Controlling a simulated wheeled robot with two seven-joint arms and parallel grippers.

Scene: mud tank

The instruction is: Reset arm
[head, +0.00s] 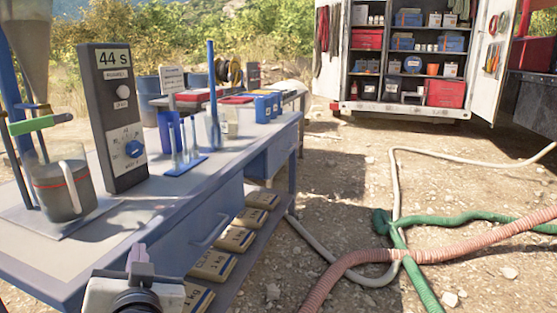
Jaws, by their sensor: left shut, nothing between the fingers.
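My left gripper (138,262) shows at the bottom of the head view, in front of the workbench's near edge. Its fingers are shut with nothing between them, and it points away from me. It is apart from the things on the bench. The rest of the left arm is mostly out of view below. My right gripper and arm do not show.
The workbench (75,270) holds a clear jug (62,188) under a funnel, a grey timer unit (112,120) reading "44 S" and a blue rack (186,165). Labelled bags (236,239) lie on its lower shelf. Hoses (400,255) cross the ground at right.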

